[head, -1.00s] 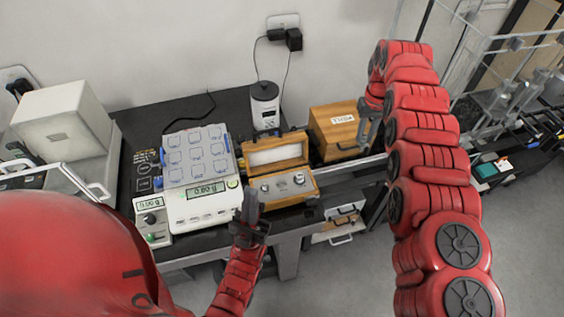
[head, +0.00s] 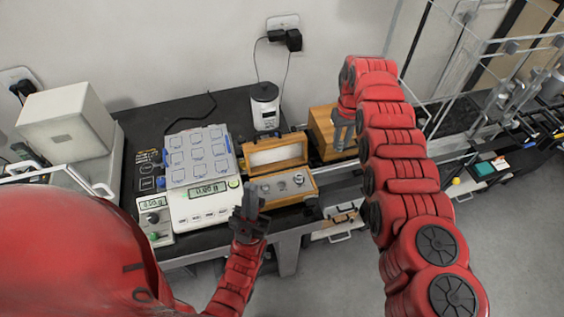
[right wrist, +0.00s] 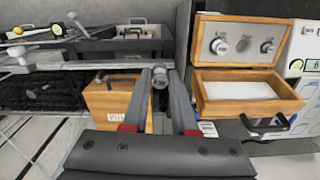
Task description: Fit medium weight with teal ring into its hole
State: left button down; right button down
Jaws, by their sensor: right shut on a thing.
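My right gripper (head: 343,130) is in front of the wooden box right of the weight case. In the right wrist view, its fingers (right wrist: 161,85) are shut on a small grey metal weight (right wrist: 160,76); no teal ring can be made out. The open wooden weight case (head: 287,187) lies to the left of the right gripper. In the right wrist view, the case (right wrist: 285,24) shows a larger knob, a smaller knob and a grey round spot between them, perhaps a hole. My left gripper (head: 250,203) is at the front-left of the case; its finger gap is unclear.
A white balance (head: 205,207) with a tray of blue-marked squares stands left of the case. A grey-white bottle device (head: 264,105) stands behind it. The wooden box (head: 322,124) is close behind my right gripper. A grey cabinet (head: 65,120) stands at far left.

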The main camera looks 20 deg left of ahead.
jog(key=shift+s+a, duration=0.2)
jog(key=shift+a, duration=0.3)
jog(key=shift+a+f, duration=0.1)
jog(key=shift+s+a+f+n, duration=0.15)
jog(key=shift+n, duration=0.15)
jog(key=shift+a+p, duration=0.2)
jog(key=shift+p, duration=0.1)
jog(key=s+a+f+n+p, duration=0.2)
jog(key=s+a+p, duration=0.1)
jog(key=s+a, duration=0.25)
jog(key=s+a+f+n+p, duration=0.1)
jog(key=s+a+f+p, duration=0.1)
jog(key=s+a, duration=0.35)
jog(key=f+b, duration=0.1)
jog(key=a+f+b, duration=0.1)
jog(key=f+b, duration=0.1)
jog(key=w+a+f+b, duration=0.1)
jog(key=f, duration=0.1)
